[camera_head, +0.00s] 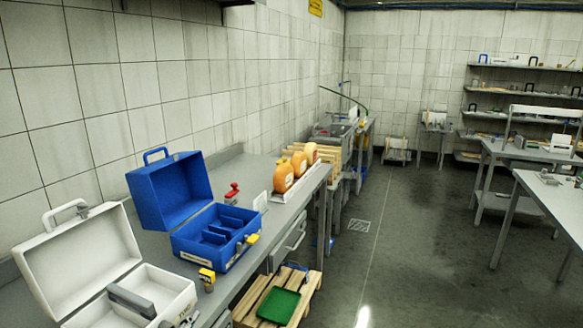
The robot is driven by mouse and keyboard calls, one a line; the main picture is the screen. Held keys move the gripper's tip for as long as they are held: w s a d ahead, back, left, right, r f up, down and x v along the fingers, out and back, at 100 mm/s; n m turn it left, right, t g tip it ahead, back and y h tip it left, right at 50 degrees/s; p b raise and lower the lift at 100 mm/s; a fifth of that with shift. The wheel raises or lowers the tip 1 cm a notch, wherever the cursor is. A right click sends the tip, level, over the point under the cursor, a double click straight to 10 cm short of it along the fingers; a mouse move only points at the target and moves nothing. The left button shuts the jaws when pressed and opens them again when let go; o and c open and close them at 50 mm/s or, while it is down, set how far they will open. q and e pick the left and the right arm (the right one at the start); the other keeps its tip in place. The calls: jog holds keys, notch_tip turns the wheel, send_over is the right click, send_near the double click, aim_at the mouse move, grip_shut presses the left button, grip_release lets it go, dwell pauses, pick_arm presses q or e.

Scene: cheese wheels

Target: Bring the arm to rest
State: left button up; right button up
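Neither of my arms nor grippers shows in the head view. Orange and pale cheese wheels stand on edge in a row on a white rack at the far end of the left counter. The nearest is an orange wheel (283,176), with another orange wheel (299,164) and a paler wheel (311,153) behind it.
An open blue case (215,232) and an open white case (85,262) stand on the grey counter (262,160) along the tiled wall. A wooden pallet with a green tray (279,306) sits low beside it. Tables (555,200) stand at right; the middle floor (410,240) is clear.

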pick_arm(q)
jog(key=s+a+f+n+g, duration=0.1)
jog(key=s+f+n+g, duration=0.4)
jog(key=s+f, duration=0.65)
jog(key=s+a+f+n+g, duration=0.1)
jog(key=s+f+n+g, duration=0.2)
jog(key=s+f+g, duration=0.75)
jog(key=s+f+t, duration=0.1)
jog(key=s+f, duration=0.2)
jog(key=f, duration=0.9)
jog(key=s+f+t, duration=0.2)
jog(key=s+f, duration=0.2)
jog(key=f, duration=0.8)
jog(key=s+a+f+g, duration=0.1)
jog(key=s+a+f, duration=0.2)
jog(key=s+f, duration=1.3)
jog(key=shift+s+m+g, duration=0.2)
jog(key=shift+m+g, duration=0.15)
jog(key=shift+m, duration=0.05)
